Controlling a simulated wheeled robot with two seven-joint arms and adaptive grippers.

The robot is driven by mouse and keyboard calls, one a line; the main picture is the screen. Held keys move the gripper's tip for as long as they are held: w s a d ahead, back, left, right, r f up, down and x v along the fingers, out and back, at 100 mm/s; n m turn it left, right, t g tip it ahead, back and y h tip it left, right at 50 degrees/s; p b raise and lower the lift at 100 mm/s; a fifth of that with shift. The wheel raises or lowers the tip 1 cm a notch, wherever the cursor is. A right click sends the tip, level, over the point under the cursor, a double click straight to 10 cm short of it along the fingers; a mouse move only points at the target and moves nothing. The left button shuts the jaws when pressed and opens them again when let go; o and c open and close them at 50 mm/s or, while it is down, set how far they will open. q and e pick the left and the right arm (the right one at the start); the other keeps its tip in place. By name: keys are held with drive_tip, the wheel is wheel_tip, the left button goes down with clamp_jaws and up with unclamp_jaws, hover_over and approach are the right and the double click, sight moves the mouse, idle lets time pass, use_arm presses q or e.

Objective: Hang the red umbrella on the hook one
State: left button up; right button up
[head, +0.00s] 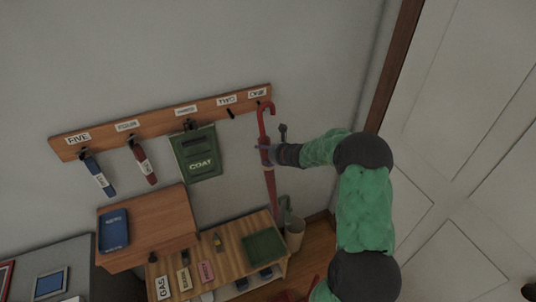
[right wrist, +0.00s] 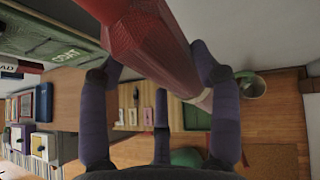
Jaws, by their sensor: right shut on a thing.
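The red umbrella (head: 269,182) hangs nearly upright, its curved handle at the top, just below the sign ONE (head: 258,93) at the right end of the wooden hook rail (head: 205,107). My right gripper (head: 267,153) is shut around its upper part. In the right wrist view the red umbrella (right wrist: 145,35) runs between the fingers of my right gripper (right wrist: 158,70). Hook one is mostly hidden behind the handle, and I cannot tell whether the handle touches it. My left gripper is not in view.
Left of it on the rail hang a green COAT bag (head: 200,165) and two small tagged items, one blue (head: 100,177) and one dark red (head: 144,161). Below stand a wooden shelf with a green tray (head: 264,246) and a bin (head: 294,236). A white door (head: 470,130) is at the right.

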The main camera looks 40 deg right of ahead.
drive_tip(key=shift+w+d+p, duration=0.25)
drive_tip(key=shift+w+p, duration=0.15)
drive_tip(key=shift+w, duration=0.45)
drive_tip(key=shift+w+d+p, duration=0.25)
drive_tip(key=shift+w+p, duration=0.15)
drive_tip(key=shift+w, duration=0.45)
drive_tip(key=shift+w+d+f+b, duration=0.2)
drive_tip(key=shift+w+f+b, duration=0.35)
drive_tip(key=shift+f+b, duration=0.2)
